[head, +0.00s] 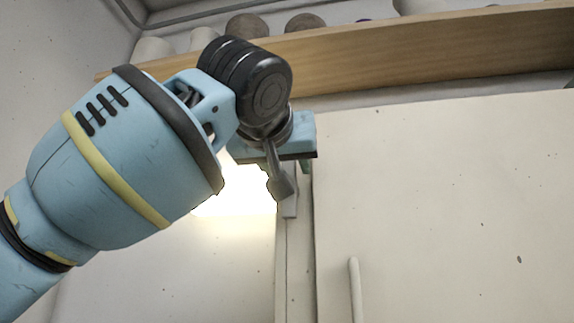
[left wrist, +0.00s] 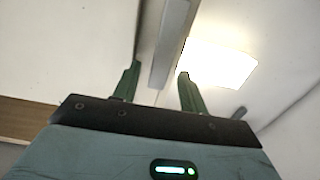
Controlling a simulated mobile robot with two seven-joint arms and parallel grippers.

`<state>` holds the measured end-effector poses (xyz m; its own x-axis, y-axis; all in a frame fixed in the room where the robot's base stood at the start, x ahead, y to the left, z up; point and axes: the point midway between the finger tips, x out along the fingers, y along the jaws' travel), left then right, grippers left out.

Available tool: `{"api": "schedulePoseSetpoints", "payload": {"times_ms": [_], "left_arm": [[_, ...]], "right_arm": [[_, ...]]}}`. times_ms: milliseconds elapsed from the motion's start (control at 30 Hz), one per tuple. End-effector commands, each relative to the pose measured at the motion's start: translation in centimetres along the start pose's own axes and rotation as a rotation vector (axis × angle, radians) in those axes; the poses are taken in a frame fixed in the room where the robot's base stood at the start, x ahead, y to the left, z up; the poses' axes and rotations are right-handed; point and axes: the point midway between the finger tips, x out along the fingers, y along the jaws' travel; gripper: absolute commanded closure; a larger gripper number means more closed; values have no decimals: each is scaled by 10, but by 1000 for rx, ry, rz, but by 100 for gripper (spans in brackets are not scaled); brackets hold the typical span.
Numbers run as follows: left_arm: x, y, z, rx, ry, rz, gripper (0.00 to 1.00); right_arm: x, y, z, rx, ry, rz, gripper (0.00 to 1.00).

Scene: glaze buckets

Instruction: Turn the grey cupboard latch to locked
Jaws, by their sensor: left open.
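My left gripper (head: 302,164) is high at the left edge of the cream cupboard (head: 440,200) in the head view; its own palm and arm hide most of the fingers. In the left wrist view, its two green fingers (left wrist: 159,69) are open and apart. A straight grey bar (head: 290,207), which looks like the latch lever, hangs about upright just below the gripper in the head view. In the left wrist view the bar (left wrist: 170,45) runs from the top edge down between the fingers. Its pivot is hidden, and I cannot tell whether a finger touches it.
A pale upright handle (head: 354,290) stands on the cupboard door below and right of the gripper. A wooden shelf (head: 430,50) with several round pots runs above the cupboard, close over my wrist. A bright panel (head: 240,195) shows behind the gripper. The door front right is clear.

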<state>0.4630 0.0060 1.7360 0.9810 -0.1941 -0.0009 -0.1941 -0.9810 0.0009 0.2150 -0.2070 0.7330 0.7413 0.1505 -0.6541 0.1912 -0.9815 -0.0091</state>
Motion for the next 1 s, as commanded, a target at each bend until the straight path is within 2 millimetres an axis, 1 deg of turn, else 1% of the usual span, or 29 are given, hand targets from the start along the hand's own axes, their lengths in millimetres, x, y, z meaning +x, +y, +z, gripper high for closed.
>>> {"api": "schedulePoseSetpoints", "payload": {"times_ms": [100, 200, 433, 467, 767, 800, 1000], "left_arm": [[8, 0, 0, 0, 0, 0, 57], [11, 0, 0, 1, 1, 1, 57], [12, 0, 0, 1, 1, 1, 57], [12, 0, 0, 1, 1, 1, 59], [11, 0, 0, 0, 1, 1, 98], [12, 0, 0, 0, 1, 1, 100], [12, 2, 1, 52, -1, 1, 100]], "right_arm": [[0, 0, -1, 0, 3, 1, 1], [0, 1, -1, 0, 3, 1, 1], [0, 1, -1, 0, 2, 2, 1], [0, 1, 0, 0, 2, 2, 1], [-1, 1, 0, 0, 0, 2, 1], [-1, 1, 0, 0, 0, 2, 1], [-1, 1, 1, 0, -1, 2, 1]]}}
